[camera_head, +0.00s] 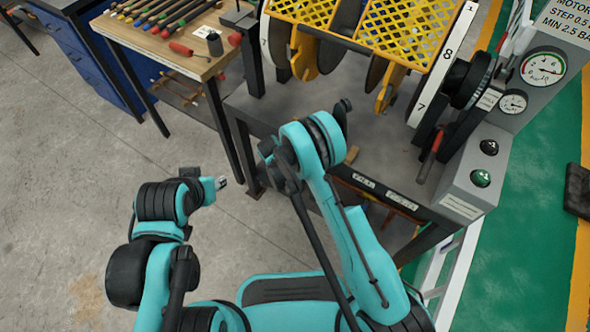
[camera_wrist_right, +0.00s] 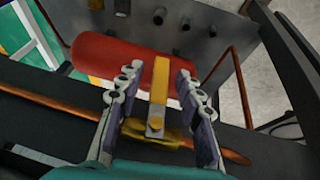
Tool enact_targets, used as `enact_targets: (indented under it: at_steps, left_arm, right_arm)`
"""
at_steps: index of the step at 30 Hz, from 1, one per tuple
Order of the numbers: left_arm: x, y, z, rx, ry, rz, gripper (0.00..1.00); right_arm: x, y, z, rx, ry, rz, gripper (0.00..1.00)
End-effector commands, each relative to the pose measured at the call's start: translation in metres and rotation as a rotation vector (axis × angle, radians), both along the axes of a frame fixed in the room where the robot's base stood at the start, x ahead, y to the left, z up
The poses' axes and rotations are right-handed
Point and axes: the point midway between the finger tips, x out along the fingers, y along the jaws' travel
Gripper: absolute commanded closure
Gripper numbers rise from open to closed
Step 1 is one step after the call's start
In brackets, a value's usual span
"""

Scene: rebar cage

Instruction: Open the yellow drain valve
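The yellow drain valve shows in the right wrist view as a flat yellow lever (camera_wrist_right: 160,82) bolted on a brass-yellow body (camera_wrist_right: 150,132), set in a copper pipe (camera_wrist_right: 50,103). The lever points up in the picture. My right gripper (camera_wrist_right: 159,74) is open, with one finger on each side of the lever and gaps visible on both sides. In the head view the right gripper and the valve are hidden behind my right arm and the machine. My left gripper (camera_head: 219,183) hangs over the floor at the left, away from the machine; its fingers are too small to read.
A red cylinder (camera_wrist_right: 95,55) lies just behind the lever. The machine (camera_head: 392,140) has yellow guards (camera_head: 410,30), gauges (camera_head: 543,66) and a control box (camera_head: 478,175). A wooden workbench (camera_head: 160,45) with tools stands at the upper left. Floor at left is clear.

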Motion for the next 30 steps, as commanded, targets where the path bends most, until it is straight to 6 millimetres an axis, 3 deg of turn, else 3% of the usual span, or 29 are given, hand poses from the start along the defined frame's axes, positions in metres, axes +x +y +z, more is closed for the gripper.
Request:
enact_targets:
  at_steps: [5, 10, 22, 30]
  left_arm:
    - [0.0001, 0.0000, 0.0006, 0.000, 0.000, 0.000, 0.64]
    - [0.0001, 0.0000, 0.0006, 0.000, 0.000, 0.000, 0.64]
    - [0.0001, 0.0000, 0.0004, 0.000, 0.000, 0.000, 0.64]
    - [0.0001, 0.0000, 0.0004, 0.000, 0.000, 0.000, 0.64]
  right_arm:
    - [0.0000, -0.0002, 0.0005, 0.000, 0.000, 0.000, 0.64]
    - [0.0000, -0.0002, 0.0006, 0.000, 0.000, 0.000, 1.00]
    - [-0.0009, -0.0009, 0.0007, -0.028, 0.021, 0.002, 1.00]
    - [-0.0043, -0.0057, 0.0018, -0.154, 0.112, 0.001, 1.00]
